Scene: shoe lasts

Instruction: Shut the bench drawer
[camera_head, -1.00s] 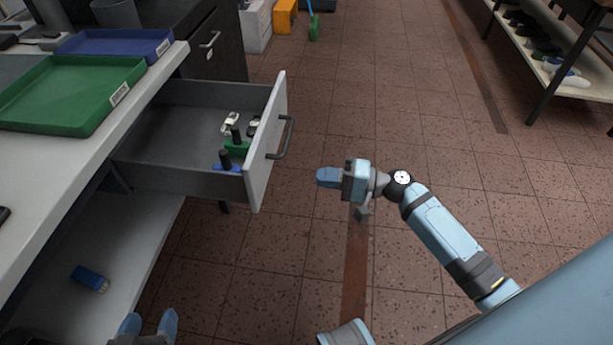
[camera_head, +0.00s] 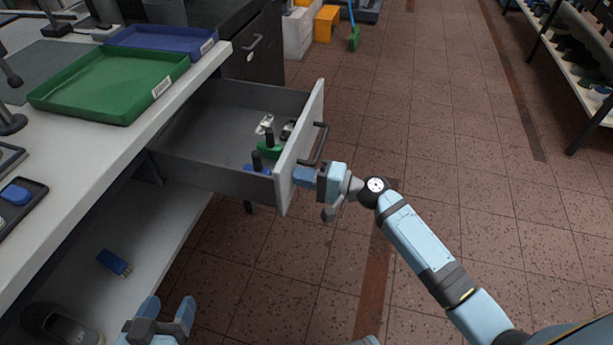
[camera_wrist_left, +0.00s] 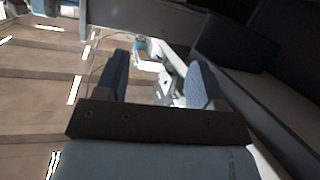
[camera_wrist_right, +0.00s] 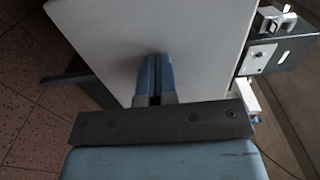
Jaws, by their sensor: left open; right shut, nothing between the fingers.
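The bench drawer (camera_head: 303,140) is pulled out from the bench, its pale front facing right with a dark bar handle (camera_head: 318,145). Inside it lie several small items, among them a green-based stamp-like piece (camera_head: 269,148) and a blue-based one (camera_head: 258,166). My right gripper (camera_head: 299,175) is shut and empty, its fingertips at the near lower part of the drawer front, below the handle. In the right wrist view its fingers (camera_wrist_right: 154,75) point at the pale front panel (camera_wrist_right: 110,40); contact is unclear. My left gripper (camera_head: 171,312) is open and empty at the bottom, beside the bench.
The bench top (camera_head: 130,140) holds a green tray (camera_head: 110,85) and a blue tray (camera_head: 160,38). A blue object (camera_head: 113,262) lies on the lower shelf. A shoe rack (camera_head: 570,60) stands at right. The tiled floor between is clear.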

